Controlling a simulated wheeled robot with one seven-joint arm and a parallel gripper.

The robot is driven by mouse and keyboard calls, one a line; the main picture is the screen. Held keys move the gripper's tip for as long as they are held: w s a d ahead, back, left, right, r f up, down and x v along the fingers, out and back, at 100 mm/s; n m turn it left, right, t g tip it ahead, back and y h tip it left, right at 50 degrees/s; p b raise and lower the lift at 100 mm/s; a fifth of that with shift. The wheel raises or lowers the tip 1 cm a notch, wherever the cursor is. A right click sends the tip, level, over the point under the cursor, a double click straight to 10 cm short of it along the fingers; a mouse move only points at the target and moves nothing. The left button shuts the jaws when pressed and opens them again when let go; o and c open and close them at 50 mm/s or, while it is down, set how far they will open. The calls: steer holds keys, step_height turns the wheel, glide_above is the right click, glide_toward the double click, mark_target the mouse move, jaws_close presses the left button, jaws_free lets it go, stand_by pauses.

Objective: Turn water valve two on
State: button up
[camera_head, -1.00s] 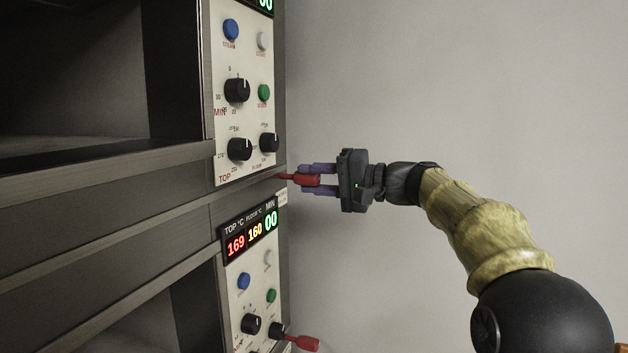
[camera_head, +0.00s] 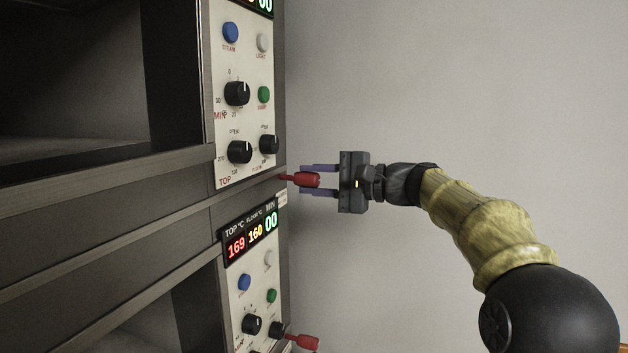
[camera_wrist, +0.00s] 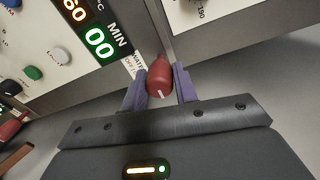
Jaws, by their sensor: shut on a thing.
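A red valve handle (camera_head: 306,179) sticks out from the right edge of the oven front, just below the upper control panel. My gripper (camera_head: 318,181) is shut on this handle, one finger above it and one below. In the wrist view the red handle (camera_wrist: 158,78), with a white mark on its end, sits between the two purple fingers (camera_wrist: 160,92). A small label reading "WATER" (camera_wrist: 134,66) is beside it, partly hidden; I cannot read a valve number. A second red handle (camera_head: 303,342) is lower down, beside the lower panel.
The upper control panel (camera_head: 250,120) has knobs and buttons close to the gripper. A lit display (camera_head: 250,236) reads 169, 160 and 00 just below. The plain wall (camera_head: 450,80) to the right leaves free room around my arm.

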steer(key=o, duration=1)
steer(key=shift+c, duration=0.2)
steer(key=shift+d, duration=0.1)
steer(key=b+v, duration=0.5)
steer(key=v, duration=1.2)
